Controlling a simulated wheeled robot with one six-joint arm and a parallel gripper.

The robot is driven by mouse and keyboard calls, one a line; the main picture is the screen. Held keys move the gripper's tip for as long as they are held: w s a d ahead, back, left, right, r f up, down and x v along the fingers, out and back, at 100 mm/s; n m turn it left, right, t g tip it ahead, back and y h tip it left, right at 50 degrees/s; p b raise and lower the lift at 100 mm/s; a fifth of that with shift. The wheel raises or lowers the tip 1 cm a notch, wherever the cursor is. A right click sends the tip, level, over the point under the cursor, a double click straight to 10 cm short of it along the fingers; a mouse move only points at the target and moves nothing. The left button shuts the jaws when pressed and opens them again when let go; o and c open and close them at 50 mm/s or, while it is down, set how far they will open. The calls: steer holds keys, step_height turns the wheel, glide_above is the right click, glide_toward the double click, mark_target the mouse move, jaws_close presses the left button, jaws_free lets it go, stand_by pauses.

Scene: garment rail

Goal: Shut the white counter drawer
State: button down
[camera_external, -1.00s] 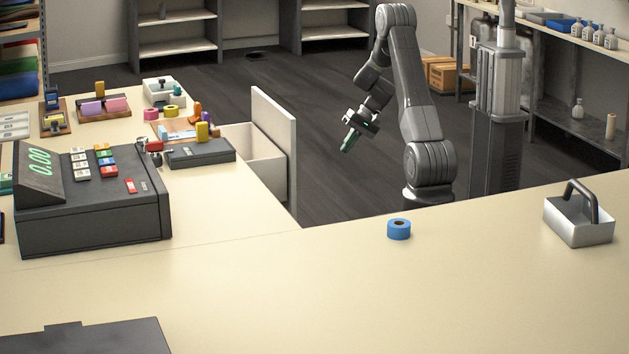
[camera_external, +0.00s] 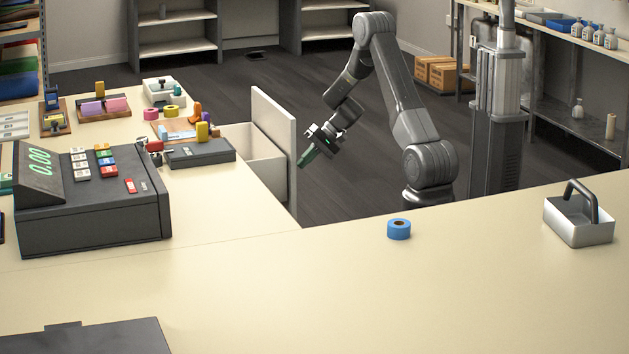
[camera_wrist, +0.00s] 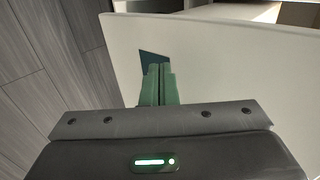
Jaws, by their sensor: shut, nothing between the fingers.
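The white counter drawer (camera_external: 276,135) stands pulled out from the counter, its tall front panel apart from the counter side and part of its inside showing. In the wrist view the drawer's pale front panel (camera_wrist: 240,75) fills much of the picture. My gripper (camera_external: 303,163) is shut and empty, on the outer side of the panel, its green fingertips close to it. In the wrist view the shut fingers (camera_wrist: 158,72) point at the panel, over a dark patch that may be shadow. I cannot tell whether they touch it.
The counter (camera_external: 210,200) holds a cash register (camera_external: 95,205), a dark flat box (camera_external: 200,153) and small stamps near the drawer. A blue tape roll (camera_external: 399,229) and a metal caddy (camera_external: 578,222) stand on the front counter. Open floor (camera_external: 345,190) lies right of the drawer.

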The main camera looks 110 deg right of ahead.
steer(key=shift+w, duration=0.85)
steer(key=shift+w, duration=0.1)
steer(key=w+b, duration=0.4)
steer(key=w, duration=2.4)
steer(key=shift+w+r, duration=0.15)
steer(key=shift+w, duration=0.25)
steer(key=shift+w+r, duration=0.1)
steer(key=s+r+b, duration=0.1)
steer(key=s+r, duration=0.5)
steer(key=s, duration=0.6)
steer(key=shift+r, duration=0.2)
